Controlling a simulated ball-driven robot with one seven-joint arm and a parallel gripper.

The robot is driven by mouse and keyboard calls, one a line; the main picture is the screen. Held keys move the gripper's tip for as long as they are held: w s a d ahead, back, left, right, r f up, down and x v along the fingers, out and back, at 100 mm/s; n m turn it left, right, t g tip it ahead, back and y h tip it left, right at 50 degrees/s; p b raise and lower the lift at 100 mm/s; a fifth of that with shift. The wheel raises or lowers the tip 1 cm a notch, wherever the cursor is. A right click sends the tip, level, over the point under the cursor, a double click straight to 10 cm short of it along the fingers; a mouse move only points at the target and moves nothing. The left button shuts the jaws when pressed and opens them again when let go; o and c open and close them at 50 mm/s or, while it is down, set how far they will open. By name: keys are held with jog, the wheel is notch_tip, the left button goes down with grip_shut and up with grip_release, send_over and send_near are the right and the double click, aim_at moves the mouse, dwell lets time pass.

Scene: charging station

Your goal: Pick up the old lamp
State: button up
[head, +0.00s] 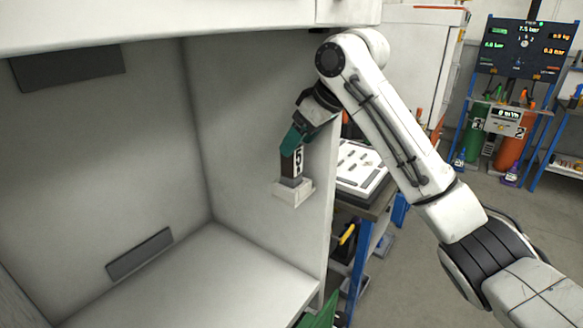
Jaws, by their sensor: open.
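A small upright piece with a dark body and a white label marked 5 (298,162) shows on the inner right side of the pale cabinet. It may be the old lamp, but I cannot tell for sure. A white block-like base (293,191) is at its lower end. My gripper (294,142), with teal fingers, points down at its upper end. The jaws are open. The fingers overlap the top of the piece in the picture, and I cannot tell whether they touch it. The far finger is mostly hidden.
The cabinet's right wall (240,110) and floor (215,280) enclose an empty bay with dark rectangular plates (140,255). A cabinet overhang (150,22) is above. A blue-legged table (362,200) with a white tray stands right, behind my arm. Gas cylinders (512,145) stand further back.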

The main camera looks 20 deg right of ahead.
aim_at(291, 170)
jog(key=shift+w+a+f, duration=0.1)
jog(key=shift+w+a, duration=0.2)
jog(key=shift+w, duration=0.05)
jog(key=x, duration=0.4)
jog(key=shift+w+f+p, duration=0.1)
jog(key=shift+f+p, duration=0.25)
jog(key=shift+a, duration=0.1)
jog(key=shift+c, duration=0.5)
jog(key=c, duration=1)
jog(key=shift+r, duration=0.1)
